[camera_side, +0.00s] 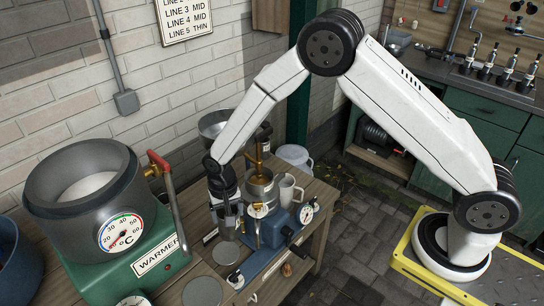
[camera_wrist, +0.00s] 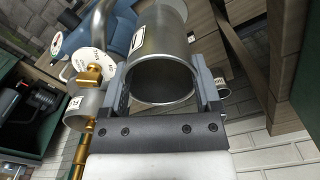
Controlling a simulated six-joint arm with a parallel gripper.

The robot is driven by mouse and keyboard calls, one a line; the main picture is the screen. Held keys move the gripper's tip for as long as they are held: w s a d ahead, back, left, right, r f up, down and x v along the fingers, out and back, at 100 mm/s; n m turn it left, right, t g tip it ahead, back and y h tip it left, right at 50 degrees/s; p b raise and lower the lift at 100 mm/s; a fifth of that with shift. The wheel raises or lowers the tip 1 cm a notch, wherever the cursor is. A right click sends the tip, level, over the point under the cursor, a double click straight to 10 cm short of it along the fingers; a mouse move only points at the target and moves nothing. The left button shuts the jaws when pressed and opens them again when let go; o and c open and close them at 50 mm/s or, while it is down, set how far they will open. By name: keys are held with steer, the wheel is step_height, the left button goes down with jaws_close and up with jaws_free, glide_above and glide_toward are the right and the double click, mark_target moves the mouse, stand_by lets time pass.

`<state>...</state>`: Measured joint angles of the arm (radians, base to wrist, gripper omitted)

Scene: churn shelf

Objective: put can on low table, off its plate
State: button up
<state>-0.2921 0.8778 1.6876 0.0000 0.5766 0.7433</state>
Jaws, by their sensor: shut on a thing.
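My gripper (camera_side: 231,222) points down over the wooden bench in the side view. In the wrist view my gripper (camera_wrist: 162,88) has its two fingers on either side of an open-mouthed metal can (camera_wrist: 165,48), shut on its walls. The can carries a pale label, and its inside looks dark. In the side view the can is hard to make out among the fingers. A flat round grey plate (camera_side: 226,254) lies below the gripper on the bench. A second round plate (camera_side: 202,293) lies nearer the camera. I cannot tell which plate is the can's own.
A green warmer (camera_side: 155,262) with a big metal pot and dial stands left of the gripper. A blue machine (camera_side: 273,232) with brass parts stands close on the right. A white mug (camera_side: 289,190) is behind it. The wooden bench (camera_side: 322,196) has its edge at right.

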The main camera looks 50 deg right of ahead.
steer(key=s+d+r+n, duration=0.2)
steer(key=s+d+r, duration=0.4)
steer(key=s+d, duration=0.15)
steer(key=w+d+r+n, duration=0.1)
steer(key=d+r+n, duration=0.2)
steer(key=d+r, duration=0.3)
steer(key=s+d+f+m, duration=0.4)
steer(key=d+f+m, duration=0.4)
steer(key=d+m, duration=0.4)
steer(key=s+d+f+m, duration=0.4)
steer(key=d+f+m, duration=0.5)
steer(key=m, duration=1)
steer(key=shift+s+d, duration=0.35)
steer(key=shift+d, duration=1.85)
